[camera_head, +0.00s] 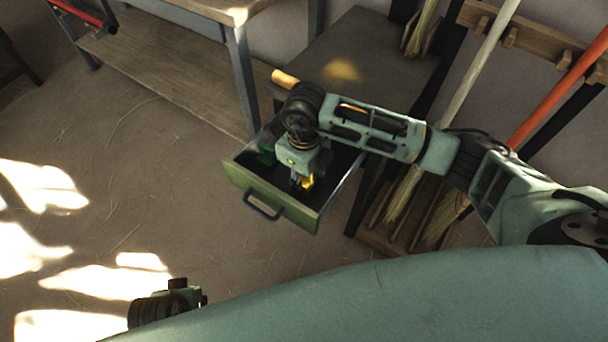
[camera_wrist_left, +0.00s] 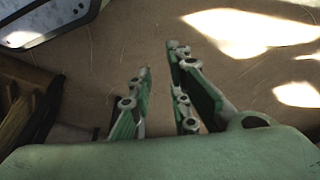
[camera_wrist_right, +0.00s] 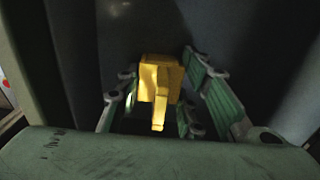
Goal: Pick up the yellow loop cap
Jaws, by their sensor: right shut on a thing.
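The yellow loop cap (camera_wrist_right: 160,82) is between the fingers of my right gripper (camera_wrist_right: 158,105) in the right wrist view. In the head view, my right gripper (camera_head: 302,183) points down inside the open drawer (camera_head: 250,187), shut on the yellow loop cap (camera_head: 308,182). The gripper partly hides the cap there. I cannot tell whether the cap touches the drawer floor. My left gripper (camera_wrist_left: 158,88) is open and empty above the bare floor in the left wrist view. In the head view only part of my left arm's end shows at the lower left.
The drawer extends from a dark cabinet (camera_head: 365,50). A dark green thing (camera_head: 266,150) is at the drawer's left side, partly hidden. A workbench (camera_head: 170,70) stands at the upper left. Brooms with white and orange handles (camera_head: 560,85) stand in a wooden rack at right. The floor at left is clear.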

